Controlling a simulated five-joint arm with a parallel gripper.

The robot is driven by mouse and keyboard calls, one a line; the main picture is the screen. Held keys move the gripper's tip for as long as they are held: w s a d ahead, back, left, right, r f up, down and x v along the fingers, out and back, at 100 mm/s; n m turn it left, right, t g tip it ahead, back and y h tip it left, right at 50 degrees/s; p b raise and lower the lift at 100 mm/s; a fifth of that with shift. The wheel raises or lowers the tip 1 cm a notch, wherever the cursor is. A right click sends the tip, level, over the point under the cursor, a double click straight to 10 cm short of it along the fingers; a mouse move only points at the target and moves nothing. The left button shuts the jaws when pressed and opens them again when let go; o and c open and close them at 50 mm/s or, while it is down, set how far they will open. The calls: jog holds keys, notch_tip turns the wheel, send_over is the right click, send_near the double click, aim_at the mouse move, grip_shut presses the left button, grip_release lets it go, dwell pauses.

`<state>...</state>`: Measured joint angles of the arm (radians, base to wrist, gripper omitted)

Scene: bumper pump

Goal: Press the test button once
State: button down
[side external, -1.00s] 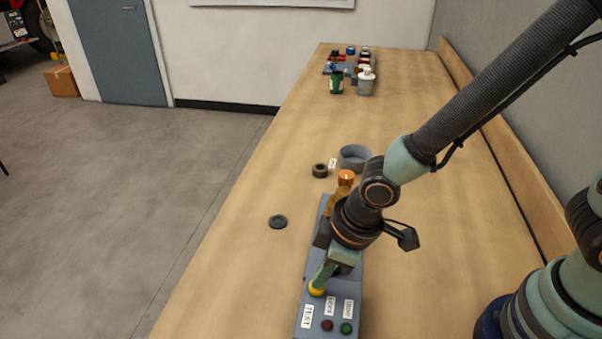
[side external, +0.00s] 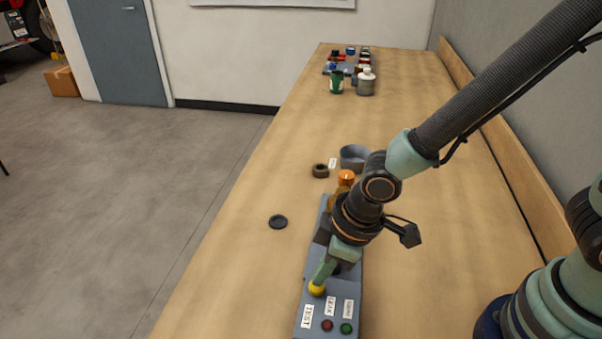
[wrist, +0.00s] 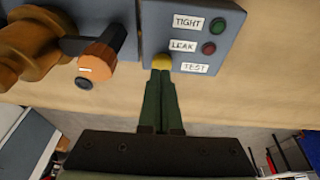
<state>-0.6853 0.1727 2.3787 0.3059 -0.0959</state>
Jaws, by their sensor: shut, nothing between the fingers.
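The yellow test button (side external: 317,288) sits on the grey control box (side external: 312,325), beside the label TEST. It also shows in the wrist view (wrist: 161,62), partly behind my fingertips. My gripper (side external: 320,280) is shut and empty, its green fingers angled down with the tips at the button. In the wrist view the tips (wrist: 160,74) overlap the button's near edge. I cannot tell whether they touch it or whether it is pushed in. A dark red lamp (side external: 327,325) by LEAK and a green lamp (side external: 346,328) by TIGHT sit near the button; neither looks clearly lit.
A brass fitting with an orange knob (side external: 346,178) stands behind the box. A dark disc (side external: 278,222), a dark ring (side external: 320,170) and a grey bowl (side external: 354,156) lie on the wooden bench. The bench's right side is mostly clear.

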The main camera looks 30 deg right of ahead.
jog(key=v, duration=1.1)
jog(key=shift+w+r, duration=0.35)
jog(key=shift+a, duration=0.15)
jog(key=w+d+r+m+t+h, duration=0.1)
jog(key=d+r+m, duration=0.2)
jog(key=d, duration=0.7)
jog(key=w+d+r+m+t+h, duration=0.1)
jog(key=d+r+m+t, duration=0.1)
jog(key=d+m, duration=0.4)
jog(key=d+r, duration=0.1)
jog(key=d, duration=0.4)
jog(key=shift+w+r, duration=0.25)
jog(key=shift+r, duration=0.1)
